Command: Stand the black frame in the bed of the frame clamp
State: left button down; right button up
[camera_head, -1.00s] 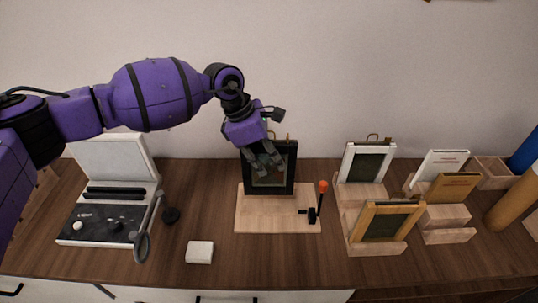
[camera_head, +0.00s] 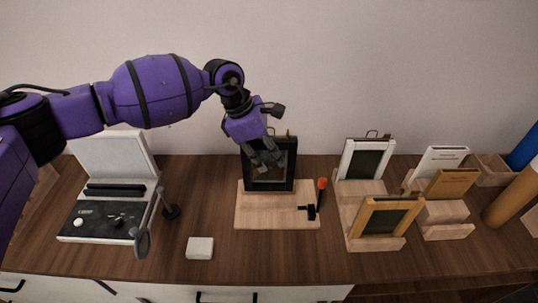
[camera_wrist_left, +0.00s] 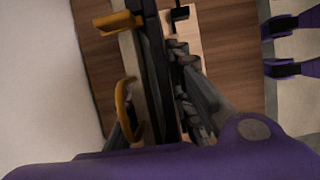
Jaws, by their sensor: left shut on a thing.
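The black frame (camera_head: 289,165) stands upright over the back part of the wooden frame clamp (camera_head: 255,215), which has a black clamp with an orange-tipped lever (camera_head: 322,185) at its right. My left gripper (camera_head: 265,158) is shut on the frame, its fingers in front of the upper left of the picture. In the left wrist view the frame shows nearly edge-on (camera_wrist_left: 155,70) between the fingers, with a brass-coloured hanger (camera_wrist_left: 126,105) on its back. The gripper hides part of the frame. Whether its lower edge rests in the bed, I cannot tell.
To the right, wooden stands hold a white frame (camera_head: 365,160), a tan frame (camera_head: 384,217) and a few cards. A white block (camera_head: 200,248) lies at the front. A white case with a black panel (camera_head: 100,220) stands at the left. The wall is close behind.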

aim_at(269, 170)
pick_arm(q)
jog(key=shift+f, duration=0.55)
jog(key=shift+f+b, duration=0.4)
jog(key=shift+f, duration=0.6)
jog(key=shift+f+b, duration=0.35)
jog(key=shift+f, duration=0.85)
jog(key=c, duration=1.5)
grip_release()
